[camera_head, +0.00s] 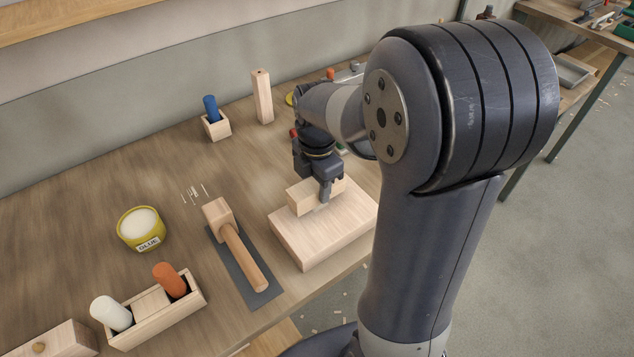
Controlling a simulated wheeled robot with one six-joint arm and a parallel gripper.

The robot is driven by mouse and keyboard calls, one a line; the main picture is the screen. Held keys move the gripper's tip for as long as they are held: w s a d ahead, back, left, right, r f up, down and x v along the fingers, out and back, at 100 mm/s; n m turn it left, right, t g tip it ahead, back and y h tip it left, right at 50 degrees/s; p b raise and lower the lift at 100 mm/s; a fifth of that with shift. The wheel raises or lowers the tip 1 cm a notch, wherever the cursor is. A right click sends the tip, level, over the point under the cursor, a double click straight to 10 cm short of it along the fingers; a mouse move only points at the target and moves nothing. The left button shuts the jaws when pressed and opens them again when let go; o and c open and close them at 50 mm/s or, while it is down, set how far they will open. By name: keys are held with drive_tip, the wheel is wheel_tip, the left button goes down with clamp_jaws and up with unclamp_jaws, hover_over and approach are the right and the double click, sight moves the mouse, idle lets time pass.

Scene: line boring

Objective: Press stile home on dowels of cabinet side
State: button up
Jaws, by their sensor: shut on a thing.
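A thick pale wooden panel (322,238), which looks like the cabinet side, lies flat near the bench's front edge. A short pale wooden block (301,199), which looks like the stile, is over the panel's back part. My gripper (325,190) points down and is shut on this block from above. My fingers and arm hide part of it. I cannot tell whether the block touches the panel or sits slightly above it. No dowels show between them.
A wooden mallet (232,242) lies on a dark mat (262,294) left of the panel. Several thin sticks (194,193), a glue tub (142,229), a wooden tray (190,303) with orange and white cylinders, a small box (216,130) and an upright post (262,97) stand around.

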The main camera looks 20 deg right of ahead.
drive_tip(key=shift+f+b, duration=0.35)
drive_tip(key=shift+f, duration=0.25)
drive_tip(key=o, duration=1.2)
drive_tip(key=shift+c, duration=0.2)
drive_tip(key=shift+r, duration=0.1)
wheel_tip(320, 180, up, 8)
drive_tip(key=p, duration=0.7)
drive_tip(key=shift+f, duration=0.2)
wheel_tip(320, 180, down, 8)
drive_tip(key=b, duration=0.7)
drive_tip(key=shift+r, duration=0.2)
